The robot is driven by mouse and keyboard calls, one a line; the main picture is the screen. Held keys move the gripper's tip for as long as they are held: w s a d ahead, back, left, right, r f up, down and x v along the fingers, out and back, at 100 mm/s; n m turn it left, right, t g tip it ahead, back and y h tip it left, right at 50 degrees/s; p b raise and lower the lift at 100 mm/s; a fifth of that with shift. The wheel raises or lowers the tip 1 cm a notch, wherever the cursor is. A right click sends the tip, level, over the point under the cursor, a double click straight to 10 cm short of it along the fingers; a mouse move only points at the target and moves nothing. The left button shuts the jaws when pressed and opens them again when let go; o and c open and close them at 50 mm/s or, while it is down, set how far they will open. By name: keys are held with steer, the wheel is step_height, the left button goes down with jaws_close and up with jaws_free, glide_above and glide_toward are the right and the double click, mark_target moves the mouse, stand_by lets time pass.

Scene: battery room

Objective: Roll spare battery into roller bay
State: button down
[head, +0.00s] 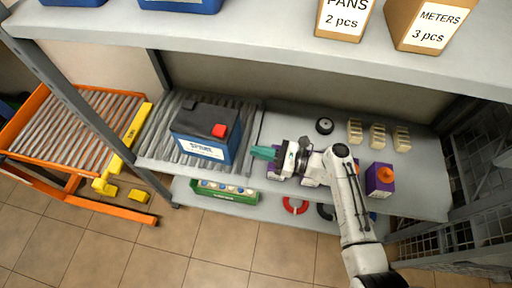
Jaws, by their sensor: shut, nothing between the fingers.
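The spare battery (205,146), a blue box with a black top and a red terminal cover, stands upright on the grey roller bed (158,150) of the middle shelf. To the left, an orange-framed roller cart (70,122) with grey rollers stands beside the shelf. A yellow bar (137,124) runs along the cart's right edge, facing the shelf. My gripper (260,152) has teal fingers that are shut and empty. It is just right of the battery, pointing left at its side, with a small gap visible. The battery's far side and underside are hidden.
A shelf post (92,115) stands between cart and rollers. Right of my gripper are a black wheel (325,126), several beige holders (377,136) and a purple box (379,180). A green tray (225,192) sits below. The upper shelf (250,40) overhangs with boxes.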

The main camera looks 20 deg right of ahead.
steer(key=v, duration=0.8)
steer(key=shift+s+d, duration=0.15)
steer(key=shift+s, duration=0.1)
steer(key=s+a+f+n+g+h, duration=0.2)
steer(key=s+f+n+g+h, duration=0.15)
steer(key=s+n, duration=0.3)
steer(key=s+a+f+n+g+h, duration=0.2)
steer(key=s+a+f+n+g, duration=0.1)
steer(key=s+n+g, duration=0.3)
steer(key=s+d+r+n+g+h, duration=0.1)
steer(key=s+d+r+n+h, duration=0.6)
steer(key=n, duration=0.6)
steer(key=shift+s+d+h, duration=0.7)
steer(key=shift+s+h, duration=0.05)
steer(key=shift+s, duration=0.15)
